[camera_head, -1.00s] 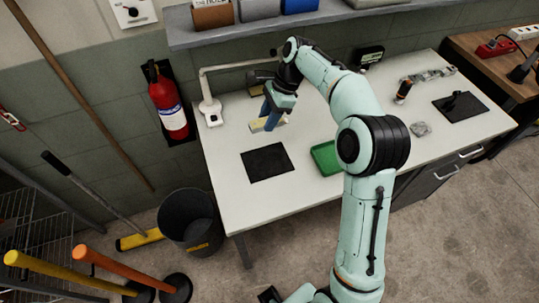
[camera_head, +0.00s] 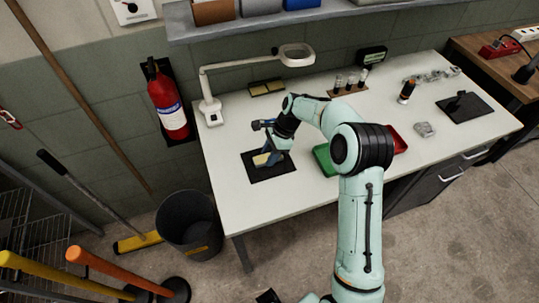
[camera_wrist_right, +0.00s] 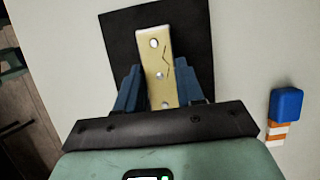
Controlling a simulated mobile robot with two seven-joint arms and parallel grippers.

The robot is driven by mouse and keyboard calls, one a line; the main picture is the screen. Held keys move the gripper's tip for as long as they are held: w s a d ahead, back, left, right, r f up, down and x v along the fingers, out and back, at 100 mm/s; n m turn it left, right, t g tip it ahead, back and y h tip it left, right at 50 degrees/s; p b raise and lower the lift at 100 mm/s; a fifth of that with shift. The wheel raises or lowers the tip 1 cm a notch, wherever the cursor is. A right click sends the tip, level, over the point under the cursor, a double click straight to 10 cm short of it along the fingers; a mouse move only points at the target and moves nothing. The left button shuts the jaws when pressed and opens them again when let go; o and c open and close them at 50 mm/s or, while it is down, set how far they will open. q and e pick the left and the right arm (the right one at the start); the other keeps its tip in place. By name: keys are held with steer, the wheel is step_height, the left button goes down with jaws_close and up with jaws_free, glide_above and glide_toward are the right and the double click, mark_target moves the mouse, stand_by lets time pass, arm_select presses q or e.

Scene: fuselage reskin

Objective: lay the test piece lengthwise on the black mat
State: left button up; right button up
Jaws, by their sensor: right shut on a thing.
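The test piece (camera_wrist_right: 158,65) is a pale yellow flat bar with several holes and a thin dark crack-like line. My right gripper (camera_wrist_right: 161,88) is shut on it, with the blue fingers on its two long sides. In the head view the gripper (camera_head: 270,153) is above the black mat (camera_head: 262,177), and the piece (camera_head: 262,159) shows over the mat's middle. In the right wrist view the piece runs roughly along the mat (camera_wrist_right: 121,35), slightly tilted to its edges. I cannot tell whether it touches the mat. My left gripper is out of view.
A green tray (camera_head: 322,157) and a red tray (camera_head: 399,143) stand right of the mat, partly behind my arm. A white magnifier lamp (camera_head: 211,108) is behind the mat. A blue-capped object (camera_wrist_right: 286,103) shows in the wrist view. The white table (camera_head: 225,200) is clear at front left.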

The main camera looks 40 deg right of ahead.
steer(key=shift+f, duration=0.2)
steer(key=shift+f, duration=0.1)
steer(key=o, duration=1)
steer(key=shift+o, duration=0.2)
steer(key=p+v, duration=0.1)
steer(key=v, duration=1.1)
steer(key=shift+r, duration=0.25)
steer(key=shift+a, duration=0.1)
